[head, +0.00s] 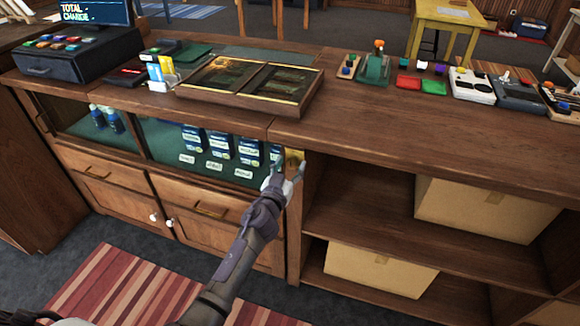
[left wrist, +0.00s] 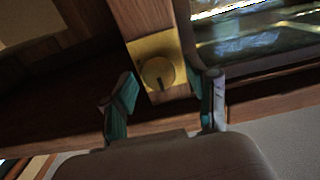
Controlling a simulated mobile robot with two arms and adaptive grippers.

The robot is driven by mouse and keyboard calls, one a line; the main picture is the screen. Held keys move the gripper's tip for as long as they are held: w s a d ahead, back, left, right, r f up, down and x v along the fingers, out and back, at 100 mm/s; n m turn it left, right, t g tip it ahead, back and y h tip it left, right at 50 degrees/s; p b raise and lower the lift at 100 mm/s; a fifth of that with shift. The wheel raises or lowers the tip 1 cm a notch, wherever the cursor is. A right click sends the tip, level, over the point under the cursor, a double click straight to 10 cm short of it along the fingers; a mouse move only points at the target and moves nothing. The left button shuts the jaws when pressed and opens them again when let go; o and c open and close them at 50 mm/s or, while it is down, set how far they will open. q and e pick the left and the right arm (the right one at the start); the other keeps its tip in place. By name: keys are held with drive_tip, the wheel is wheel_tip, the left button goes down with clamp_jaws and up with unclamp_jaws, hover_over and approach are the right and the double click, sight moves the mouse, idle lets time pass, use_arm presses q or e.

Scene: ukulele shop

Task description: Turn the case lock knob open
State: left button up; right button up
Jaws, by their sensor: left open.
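The case lock knob (left wrist: 157,73) is a round brass knob with a dark slot, on a brass plate (left wrist: 150,48) fixed to a wooden post. In the left wrist view it sits between and a little beyond the fingertips of my left gripper (left wrist: 167,90), which is open. I cannot tell whether a finger touches it. In the head view, my left gripper (head: 283,178) is at the post at the right end of the glass case (head: 160,138). The brass plate (head: 294,158) shows just above it, and the knob is mostly hidden. My right gripper is not in view.
The wooden counter (head: 420,135) overhangs the case, with a framed display box (head: 250,85) on top. Open shelves with cardboard boxes (head: 480,208) lie right of the post. Drawers (head: 210,200) are below the case. A striped rug (head: 125,290) covers the floor in front.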

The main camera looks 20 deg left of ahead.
use_arm(q)
clamp_jaws()
drive_tip(key=m+b, duration=0.1)
drive_tip(key=m, duration=0.3)
drive_tip(key=shift+d+m, duration=0.1)
drive_tip(key=shift+m, duration=0.3)
drive_tip(key=m, duration=0.4)
drive_tip(key=shift+f+m+b, duration=0.1)
drive_tip(key=shift+m+b, duration=0.2)
drive_tip(key=m, duration=0.4)
drive_tip(key=shift+d+f+b, duration=0.1)
drive_tip(key=shift+b, duration=0.2)
drive_tip(key=shift+m, duration=2.3)
